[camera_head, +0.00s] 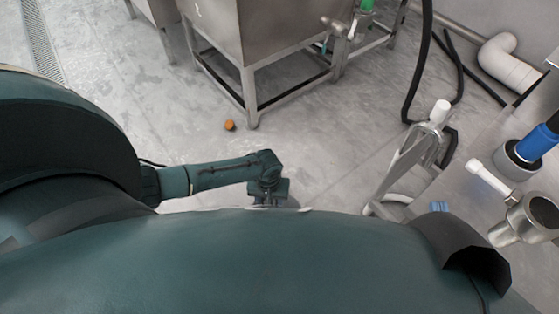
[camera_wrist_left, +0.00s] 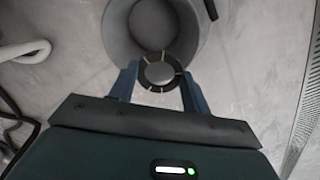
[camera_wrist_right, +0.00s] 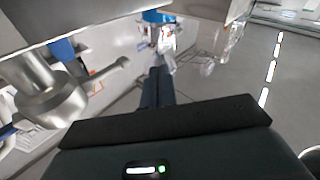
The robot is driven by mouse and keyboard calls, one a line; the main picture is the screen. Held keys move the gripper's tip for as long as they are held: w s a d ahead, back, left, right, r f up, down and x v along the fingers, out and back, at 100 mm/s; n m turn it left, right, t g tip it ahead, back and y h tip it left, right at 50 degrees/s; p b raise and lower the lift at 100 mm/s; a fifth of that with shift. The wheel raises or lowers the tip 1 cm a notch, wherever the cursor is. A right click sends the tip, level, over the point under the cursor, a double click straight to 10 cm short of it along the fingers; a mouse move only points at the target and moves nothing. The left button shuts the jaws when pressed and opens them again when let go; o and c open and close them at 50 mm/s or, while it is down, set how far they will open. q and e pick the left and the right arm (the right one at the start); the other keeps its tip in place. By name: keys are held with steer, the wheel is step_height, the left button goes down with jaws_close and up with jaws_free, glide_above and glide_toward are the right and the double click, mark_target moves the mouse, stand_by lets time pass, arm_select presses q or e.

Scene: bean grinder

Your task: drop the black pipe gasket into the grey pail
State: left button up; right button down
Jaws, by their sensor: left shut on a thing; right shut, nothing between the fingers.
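The black pipe gasket (camera_wrist_left: 143,78), a dark ring with pale marks, is held between the blue fingers of my left gripper (camera_wrist_left: 160,76) in the left wrist view. The grey pail (camera_wrist_left: 117,32) lies beyond it, its round mouth seen from above. The gasket overlaps the pail's lower side in that view; its height above the pail cannot be told. In the head view my left gripper (camera_head: 268,193) points down, its fingers mostly hidden by my body, and the pail does not show. My right gripper (camera_wrist_right: 160,80) is shut and empty in the right wrist view.
A steel tank on legs (camera_head: 250,60) stands at the back, with a small orange object (camera_head: 230,125) on the floor before it. Metal equipment (camera_head: 530,215) is at the right; a metal funnel-like part (camera_wrist_right: 50,95) is left of my right fingers. White pipe (camera_wrist_left: 25,50) lies left.

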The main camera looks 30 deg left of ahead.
arm_select(q)
steer(key=shift+f+b, duration=2.45)
steer(key=shift+f, duration=0.1)
arm_select(e)
steer(key=shift+w+a+f+m+t+y, duration=0.1)
steer(key=shift+a+m+t+y, duration=0.2)
steer(key=shift+a+m+y, duration=0.2)
arm_select(q)
steer(key=o, duration=1)
step_height(320, 180, up, 13)
steer(key=p, duration=0.7)
steer(key=shift+r+p, duration=0.15)
steer(key=shift+p, duration=0.25)
arm_select(e)
steer(key=shift+d+n+g+h, duration=0.45)
steer(key=shift+d+h, duration=0.35)
steer(key=shift+h, duration=0.2)
